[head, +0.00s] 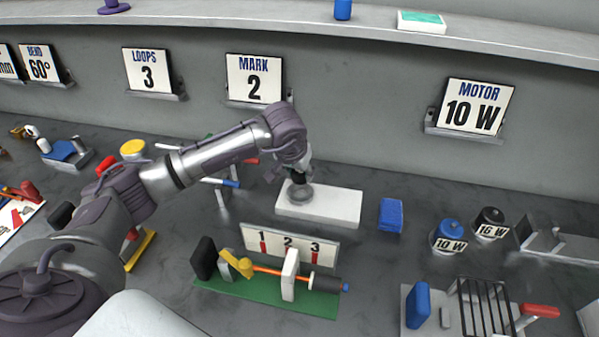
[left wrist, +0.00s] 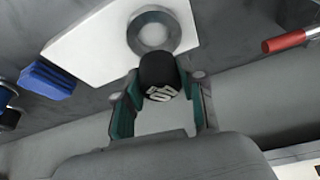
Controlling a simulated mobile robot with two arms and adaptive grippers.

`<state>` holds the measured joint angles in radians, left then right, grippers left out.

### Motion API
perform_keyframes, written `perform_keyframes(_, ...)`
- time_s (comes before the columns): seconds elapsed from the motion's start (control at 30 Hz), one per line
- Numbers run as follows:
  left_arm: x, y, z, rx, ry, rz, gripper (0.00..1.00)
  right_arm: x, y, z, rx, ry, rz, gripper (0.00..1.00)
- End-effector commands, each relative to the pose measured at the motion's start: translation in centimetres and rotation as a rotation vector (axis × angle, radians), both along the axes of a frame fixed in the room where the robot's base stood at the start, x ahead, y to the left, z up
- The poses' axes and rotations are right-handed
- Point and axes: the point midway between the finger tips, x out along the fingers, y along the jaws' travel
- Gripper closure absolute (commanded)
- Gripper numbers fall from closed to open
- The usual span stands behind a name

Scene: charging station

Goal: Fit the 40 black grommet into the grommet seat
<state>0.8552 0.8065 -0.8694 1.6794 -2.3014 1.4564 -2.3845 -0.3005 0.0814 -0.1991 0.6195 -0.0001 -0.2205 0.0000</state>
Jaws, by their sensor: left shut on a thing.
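The black grommet (left wrist: 158,70) is a short dark cylinder with a white number on its end; the number is hard to read. My left gripper (left wrist: 160,88) is shut on it, one green-lined finger on each side. In the head view the gripper (head: 301,172) points down over the white block. The grommet seat is a grey ring (left wrist: 154,31) with a round recess on the white block (head: 338,206). The grommet is beside the recess in the wrist view and overlaps the ring's edge; whether they touch cannot be told. My right gripper is not in view.
A blue block (head: 391,215) lies right of the white block. A green-based fixture with a 1-2-3 plate (head: 290,246) stands in front. Blue (head: 450,236) and black (head: 490,224) labelled motors stand at the right. A red-tipped rod (left wrist: 290,40) shows in the wrist view.

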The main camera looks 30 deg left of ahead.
Motion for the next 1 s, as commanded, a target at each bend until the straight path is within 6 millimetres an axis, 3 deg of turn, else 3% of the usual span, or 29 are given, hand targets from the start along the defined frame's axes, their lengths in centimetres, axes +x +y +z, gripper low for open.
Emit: perform_keyframes(1.0, 0.0, 0.1, -4.3, 0.001, -0.001, 0.000, 0.88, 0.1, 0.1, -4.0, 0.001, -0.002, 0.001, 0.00)
